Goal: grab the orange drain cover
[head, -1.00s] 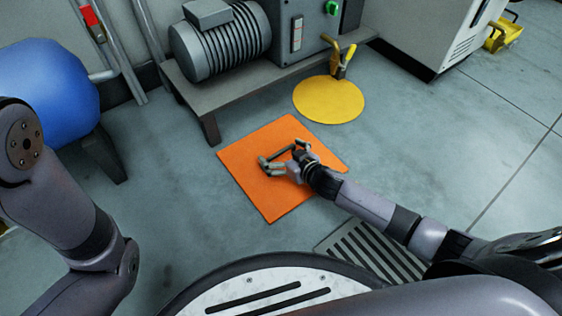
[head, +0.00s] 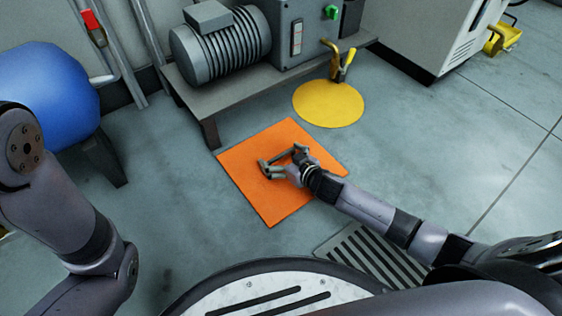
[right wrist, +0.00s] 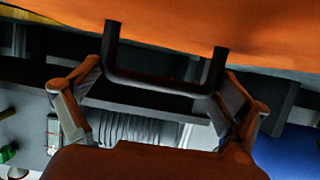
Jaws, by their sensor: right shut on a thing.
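The orange drain cover (head: 250,172) is a flat square sheet lying on the grey floor in the middle of the head view. In the right wrist view it fills the top (right wrist: 260,35), with a dark U-shaped handle (right wrist: 150,82) standing out from it. My right gripper (head: 281,160) is at the middle of the cover. Its fingers (right wrist: 163,88) are at the two ends of the handle and are shut on it. I see no gap under the cover in the head view. My left arm shows at the left edge; its gripper is out of view.
A yellow round cover (head: 328,104) with a handle lies behind it. A motor (head: 220,45) on a low bench (head: 225,95) stands at the back, and a blue tank (head: 45,80) at the left. A floor grate (head: 365,250) lies at front right.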

